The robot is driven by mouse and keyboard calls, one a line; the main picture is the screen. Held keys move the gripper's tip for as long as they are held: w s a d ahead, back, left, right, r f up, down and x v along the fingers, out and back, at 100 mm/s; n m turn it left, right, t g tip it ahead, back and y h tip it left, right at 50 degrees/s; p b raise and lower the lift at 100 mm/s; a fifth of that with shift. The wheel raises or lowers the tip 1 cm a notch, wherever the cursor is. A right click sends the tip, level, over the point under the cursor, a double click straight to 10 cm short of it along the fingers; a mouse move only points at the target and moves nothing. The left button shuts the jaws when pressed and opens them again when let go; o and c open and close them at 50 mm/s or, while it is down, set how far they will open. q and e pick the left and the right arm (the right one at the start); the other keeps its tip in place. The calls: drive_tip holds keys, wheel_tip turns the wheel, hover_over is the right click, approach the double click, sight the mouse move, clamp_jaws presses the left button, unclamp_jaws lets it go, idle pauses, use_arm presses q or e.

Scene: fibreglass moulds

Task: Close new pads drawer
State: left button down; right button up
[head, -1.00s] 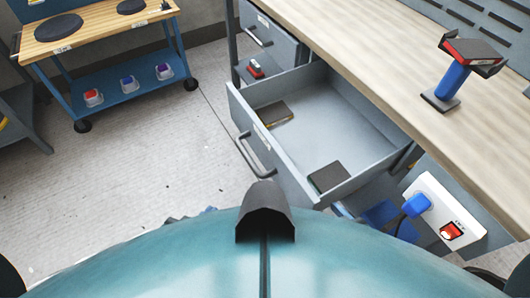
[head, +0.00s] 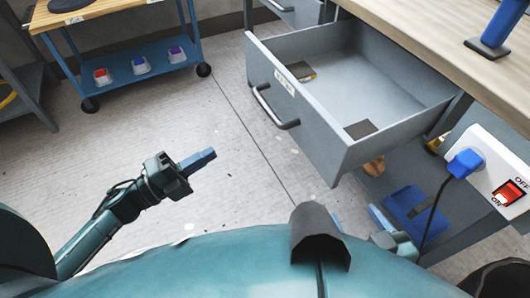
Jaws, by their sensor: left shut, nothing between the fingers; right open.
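The new pads drawer (head: 312,130) is a grey drawer pulled well out of the workbench, its dark bar handle (head: 275,108) facing left. Two small dark pads lie inside, one at the far left (head: 303,73) and one in the near corner (head: 360,129). My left gripper (head: 197,161) is shut and empty over the floor, left of the handle and apart from it. My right gripper (head: 380,222) is open, low below the drawer's near corner and partly hidden by my own body. The label on the drawer front is too small to read.
The workbench top (head: 430,40) runs along the right, with a blue-handled tool (head: 500,27) on it. A white switch box with a blue plug (head: 465,163) sits at the right. A blue trolley (head: 130,72) stands back left. Floor left of the drawer is clear.

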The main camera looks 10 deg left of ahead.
use_arm(q)
drive_tip(key=w+d+r+m+g, duration=0.1)
drive_tip(key=w+d+r, duration=0.1)
drive_tip(key=w+d, duration=0.6)
drive_tip(key=d, duration=0.3)
drive_tip(key=shift+h, duration=0.4)
drive_tip(key=shift+d+r, duration=0.1)
drive_tip(key=shift+d, duration=0.05)
